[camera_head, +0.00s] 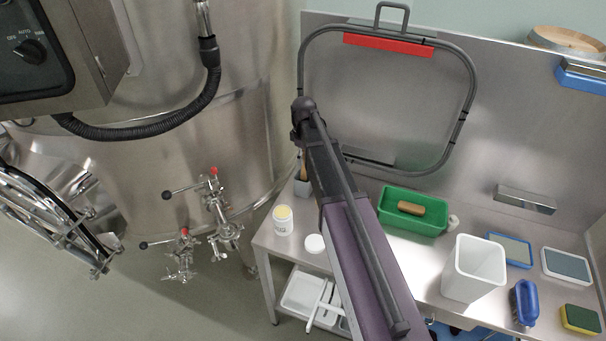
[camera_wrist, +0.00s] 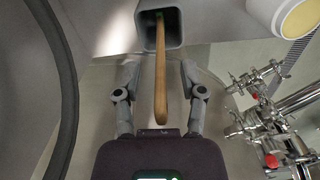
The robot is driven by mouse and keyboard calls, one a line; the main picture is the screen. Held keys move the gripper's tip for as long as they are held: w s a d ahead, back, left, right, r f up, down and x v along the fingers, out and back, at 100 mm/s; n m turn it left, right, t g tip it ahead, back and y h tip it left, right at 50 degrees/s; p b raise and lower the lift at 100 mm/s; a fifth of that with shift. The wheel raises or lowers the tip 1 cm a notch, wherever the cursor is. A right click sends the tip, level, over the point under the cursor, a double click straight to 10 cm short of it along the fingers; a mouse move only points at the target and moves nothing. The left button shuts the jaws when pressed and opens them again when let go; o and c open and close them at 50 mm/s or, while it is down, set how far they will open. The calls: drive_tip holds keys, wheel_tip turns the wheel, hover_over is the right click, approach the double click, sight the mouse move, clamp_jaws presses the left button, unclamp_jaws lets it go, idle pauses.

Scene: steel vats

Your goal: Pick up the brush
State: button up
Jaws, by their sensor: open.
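A wooden handle (camera_wrist: 160,75), likely the brush's, rises out of a square grey holder (camera_wrist: 168,32) in the wrist view. Its lower end is hidden inside the holder. My gripper (camera_wrist: 160,84) is open, with one finger on each side of the handle and visible gaps between. In the head view the handle (camera_head: 303,168) and the grey holder (camera_head: 302,187) show at the table's left back corner, partly behind my arm. My gripper is hidden there by the arm.
A white jar with yellow contents (camera_head: 283,221) stands near the holder. The steel table also bears a green tub (camera_head: 390,222), a white bin (camera_head: 460,284) and a blue brush (camera_head: 524,302). A steel vat with valves (camera_head: 222,232) stands left. A grey-framed panel (camera_head: 470,75) rises behind.

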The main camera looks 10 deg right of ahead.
clamp_jaws()
drive_tip(key=shift+r, duration=0.15)
wheel_tip(320, 180, up, 10)
drive_tip(key=p, duration=1)
idle(0.8)
